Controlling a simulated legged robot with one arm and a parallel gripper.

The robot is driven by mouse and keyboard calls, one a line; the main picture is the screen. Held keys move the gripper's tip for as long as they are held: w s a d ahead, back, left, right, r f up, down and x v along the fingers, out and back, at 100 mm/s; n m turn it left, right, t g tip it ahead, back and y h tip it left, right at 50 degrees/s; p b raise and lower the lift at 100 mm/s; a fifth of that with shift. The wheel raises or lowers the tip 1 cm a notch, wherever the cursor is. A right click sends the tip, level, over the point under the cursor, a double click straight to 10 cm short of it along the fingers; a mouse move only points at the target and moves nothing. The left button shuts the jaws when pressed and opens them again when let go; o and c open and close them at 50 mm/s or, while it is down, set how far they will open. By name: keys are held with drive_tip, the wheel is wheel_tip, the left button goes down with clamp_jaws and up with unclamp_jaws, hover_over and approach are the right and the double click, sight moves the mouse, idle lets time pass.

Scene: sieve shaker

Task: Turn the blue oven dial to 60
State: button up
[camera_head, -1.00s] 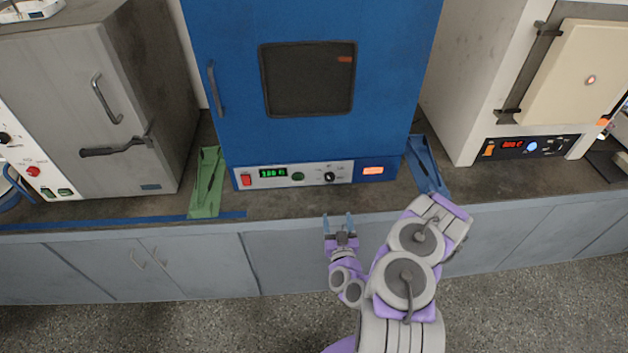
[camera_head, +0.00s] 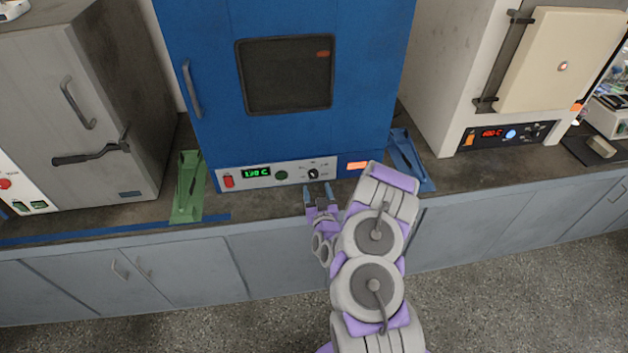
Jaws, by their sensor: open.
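The blue oven (camera_head: 212,90) stands in the middle of the bench. Its dial (camera_head: 313,174) is a small black knob with a light pointer on the pale control panel (camera_head: 240,186) at the bottom of the oven. The green display (camera_head: 257,173) seems to read about 130 C, but the digits are small. My gripper (camera_head: 318,188) is open and empty, just below and in front of the dial in the picture. The blue fingertips point up toward the knob. I cannot tell whether they touch it.
A green tool (camera_head: 188,188) lies on the bench (camera_head: 150,212) left of the panel, and a blue one (camera_head: 412,165) lies to the right. A grey oven (camera_head: 110,90) stands left and a cream furnace (camera_head: 450,75) right. Speckled floor (camera_head: 520,290) lies in front.

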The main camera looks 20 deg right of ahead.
sight(314, 176)
drive_tip(key=b+x, duration=0.1)
drive_tip(key=x, duration=0.5)
drive_tip(key=shift+w+d+f+b, duration=0.1)
drive_tip(key=shift+w+f+b, duration=0.05)
drive_tip(key=shift+w+b, duration=0.15)
drive_tip(key=shift+c, duration=0.3)
drive_tip(key=c, duration=1)
drive_tip(key=shift+p, duration=0.6)
